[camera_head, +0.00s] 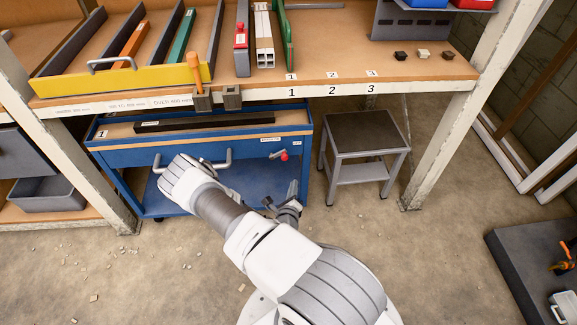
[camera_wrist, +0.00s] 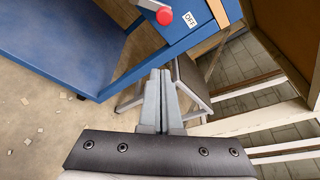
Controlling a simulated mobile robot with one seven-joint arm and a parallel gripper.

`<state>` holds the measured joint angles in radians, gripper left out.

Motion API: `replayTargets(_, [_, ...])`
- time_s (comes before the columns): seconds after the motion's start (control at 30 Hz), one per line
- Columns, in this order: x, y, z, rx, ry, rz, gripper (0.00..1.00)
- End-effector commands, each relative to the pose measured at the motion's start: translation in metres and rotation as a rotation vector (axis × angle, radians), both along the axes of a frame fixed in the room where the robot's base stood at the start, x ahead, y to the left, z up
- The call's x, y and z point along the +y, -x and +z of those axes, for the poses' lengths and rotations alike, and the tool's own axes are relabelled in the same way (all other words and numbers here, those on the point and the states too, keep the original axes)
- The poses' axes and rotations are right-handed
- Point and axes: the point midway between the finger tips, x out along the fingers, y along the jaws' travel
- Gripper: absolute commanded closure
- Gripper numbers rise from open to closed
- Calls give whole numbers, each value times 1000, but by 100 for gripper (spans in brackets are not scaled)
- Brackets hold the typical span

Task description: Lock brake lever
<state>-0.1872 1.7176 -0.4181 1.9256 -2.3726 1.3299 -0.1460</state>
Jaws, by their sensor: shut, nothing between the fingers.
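The brake lever (camera_head: 281,155) is a short grey bar with a red knob on the right end of the blue trolley's front. In the wrist view its red knob (camera_wrist: 164,16) shows at the top, with the grey bar running up and left from it. In the head view my gripper (camera_head: 292,188) is below the lever, partly hidden by my arm.
The blue trolley (camera_head: 220,155) stands under the wooden bench, carrying a dark bar (camera_head: 205,122). A stool (camera_head: 363,140) stands close to its right. A white bench leg (camera_head: 440,140) is further right. A dark platform (camera_head: 525,270) lies at the lower right. Floor in front is mostly clear.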

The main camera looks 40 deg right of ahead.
Motion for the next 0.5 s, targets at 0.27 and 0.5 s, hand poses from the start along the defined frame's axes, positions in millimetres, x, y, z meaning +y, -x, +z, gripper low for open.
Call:
replayTargets(0.27, [-16, -15, -7, -4, 0, -3, 100])
replayTargets(0.5, [-52, -51, -20, -6, -1, -3, 100])
